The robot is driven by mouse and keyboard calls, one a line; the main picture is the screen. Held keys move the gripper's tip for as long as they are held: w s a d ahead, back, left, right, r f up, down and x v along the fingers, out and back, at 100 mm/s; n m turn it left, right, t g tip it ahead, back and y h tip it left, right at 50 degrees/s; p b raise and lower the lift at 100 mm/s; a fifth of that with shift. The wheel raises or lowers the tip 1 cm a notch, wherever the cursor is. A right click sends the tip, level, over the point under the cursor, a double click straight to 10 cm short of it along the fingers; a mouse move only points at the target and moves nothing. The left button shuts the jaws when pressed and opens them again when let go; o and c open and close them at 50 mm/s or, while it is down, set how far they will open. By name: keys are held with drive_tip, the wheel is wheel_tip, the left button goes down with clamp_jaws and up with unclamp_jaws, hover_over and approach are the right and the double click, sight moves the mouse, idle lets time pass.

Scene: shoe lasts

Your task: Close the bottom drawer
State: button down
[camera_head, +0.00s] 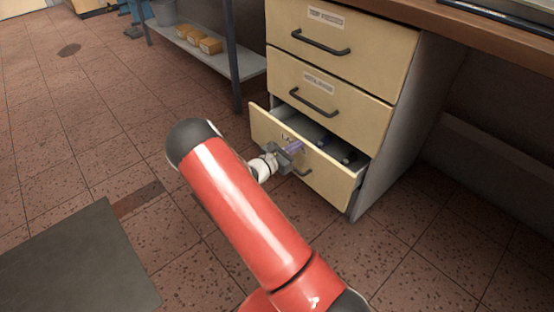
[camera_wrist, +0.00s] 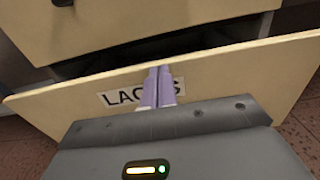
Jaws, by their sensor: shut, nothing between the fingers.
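The bottom drawer (camera_head: 330,176) of the cream cabinet is pulled partly out, and dark items lie inside it. Its front carries a label reading "LACES", and in the wrist view this front (camera_wrist: 230,80) spans the picture with a dark gap above it. My gripper (camera_head: 293,148) is shut and empty at the drawer front. In the wrist view its purple fingertips (camera_wrist: 158,72) overlap the label, close to the front's top edge. I cannot tell whether they touch it. The drawer's handle (camera_head: 303,172) is partly hidden behind my gripper.
The middle drawer (camera_head: 330,105) and top drawer (camera_head: 345,45) are shut, each with a dark handle. A worktop (camera_head: 470,25) runs above to the right. A low shelf (camera_head: 205,55) with yellow boxes stands left of the cabinet. Tiled floor in front is clear, with a dark mat (camera_head: 75,265).

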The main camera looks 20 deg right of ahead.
drive_tip(key=b+x, duration=0.1)
drive_tip(key=x, duration=0.9)
drive_tip(key=shift+w+d+r, duration=0.1)
drive_tip(key=shift+d+r, duration=0.05)
drive_tip(key=shift+d, duration=0.05)
